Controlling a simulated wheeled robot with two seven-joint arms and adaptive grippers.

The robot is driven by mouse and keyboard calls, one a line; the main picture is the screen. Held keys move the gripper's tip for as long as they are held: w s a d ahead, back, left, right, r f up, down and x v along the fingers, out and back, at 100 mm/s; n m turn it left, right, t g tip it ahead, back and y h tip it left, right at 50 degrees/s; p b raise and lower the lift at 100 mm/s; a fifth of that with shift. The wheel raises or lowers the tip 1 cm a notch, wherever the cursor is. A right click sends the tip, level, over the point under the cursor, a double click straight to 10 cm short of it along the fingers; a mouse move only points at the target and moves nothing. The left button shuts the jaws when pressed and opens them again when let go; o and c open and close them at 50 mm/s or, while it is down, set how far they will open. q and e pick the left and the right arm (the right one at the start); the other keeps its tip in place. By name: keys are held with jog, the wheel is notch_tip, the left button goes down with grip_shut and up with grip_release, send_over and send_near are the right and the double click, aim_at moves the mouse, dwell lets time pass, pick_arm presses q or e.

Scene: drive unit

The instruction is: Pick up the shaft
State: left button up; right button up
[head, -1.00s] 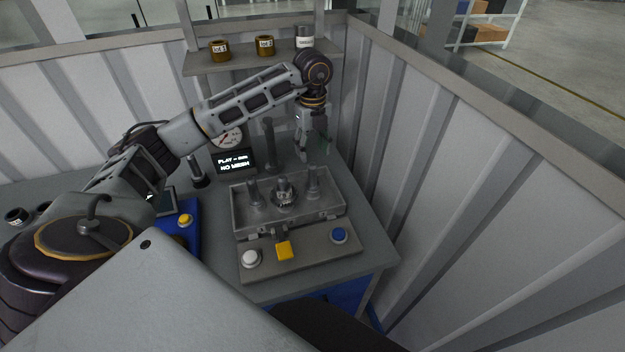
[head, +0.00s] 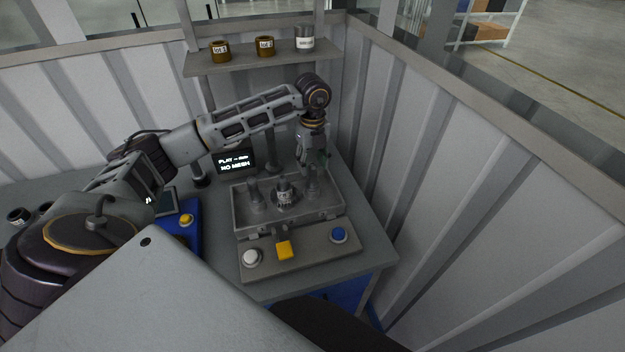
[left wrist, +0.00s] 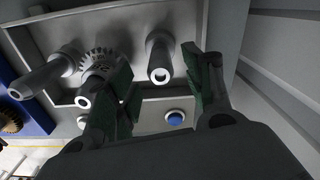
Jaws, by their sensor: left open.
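Several grey metal posts stand upright in a shallow grey housing (head: 243,217). The right-hand shaft (head: 313,188) is a plain cylinder under my left gripper (head: 314,163). In the left wrist view this shaft (left wrist: 160,62) shows its hollow end between the two open dark green fingers of my left gripper (left wrist: 158,78), with gaps on both sides. The middle shaft (head: 285,198) carries a toothed gear (left wrist: 98,63), partly behind a finger in the left wrist view. Another plain post (head: 254,195) stands at the left. My right gripper is out of view.
A display (head: 234,162) reads "NO MESH". A tall grey post (head: 271,158) stands behind the housing. Corrugated walls (head: 450,200) close off the right and back.

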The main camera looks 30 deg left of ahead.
pick_arm(q)
notch_tip(320, 180, down, 3)
jog(key=shift+w+r+p, duration=0.1)
jog(key=shift+p, duration=0.3)
jog(key=shift+f, duration=0.7)
jog(key=shift+r, duration=0.1)
jog(key=c, duration=1.1)
jog(key=shift+o, duration=0.2)
jog(key=shift+r, duration=0.15)
jog(key=shift+w+a+r, duration=0.1)
jog(key=shift+r, duration=0.55)
jog(key=shift+r+b, duration=0.75)
jog(key=shift+r, duration=3.45)
